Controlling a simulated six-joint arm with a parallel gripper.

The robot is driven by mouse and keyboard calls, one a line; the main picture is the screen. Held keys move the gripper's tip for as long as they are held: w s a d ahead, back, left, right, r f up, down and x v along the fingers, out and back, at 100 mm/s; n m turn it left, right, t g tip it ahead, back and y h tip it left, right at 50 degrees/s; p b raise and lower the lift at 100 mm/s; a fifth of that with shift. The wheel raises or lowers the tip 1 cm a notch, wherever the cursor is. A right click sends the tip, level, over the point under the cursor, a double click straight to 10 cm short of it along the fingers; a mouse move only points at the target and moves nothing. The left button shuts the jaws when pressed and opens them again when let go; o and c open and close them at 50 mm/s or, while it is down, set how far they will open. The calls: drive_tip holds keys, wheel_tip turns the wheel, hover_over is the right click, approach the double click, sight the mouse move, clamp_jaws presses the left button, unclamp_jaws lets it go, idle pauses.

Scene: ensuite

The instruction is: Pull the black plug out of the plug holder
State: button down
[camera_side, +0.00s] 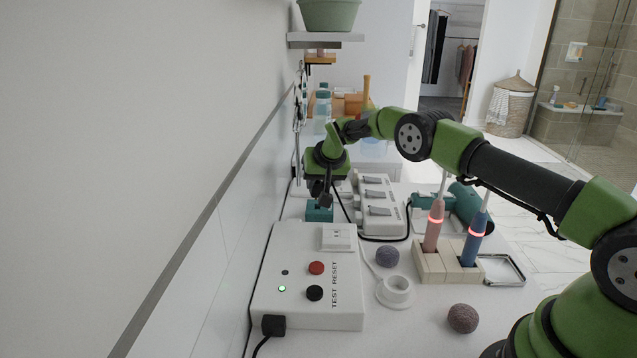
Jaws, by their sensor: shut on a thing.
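My gripper (325,194) points down over the teal plug holder (318,214), behind the white test box. It is shut on the black plug, a small dark shape between the dark fingers that is hard to tell apart from them. A black cord (372,239) curves from beside the gripper down to the right, past the white power strip. The plug's lower end meets the top of the holder in this view. I cannot tell how deep it sits, or whether it is clear of the holder.
The white test box (268,262) has a socket, red and black buttons and a lit green lamp. The power strip (378,205), two toothbrushes in a wooden stand (433,265), a white ring stand (396,291) and two balls (462,318) stand right. The wall is close on the left.

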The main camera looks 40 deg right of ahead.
sight(319, 184)
drive_tip(key=shift+r, duration=0.1)
idle(0.3)
drive_tip(key=shift+r, duration=3)
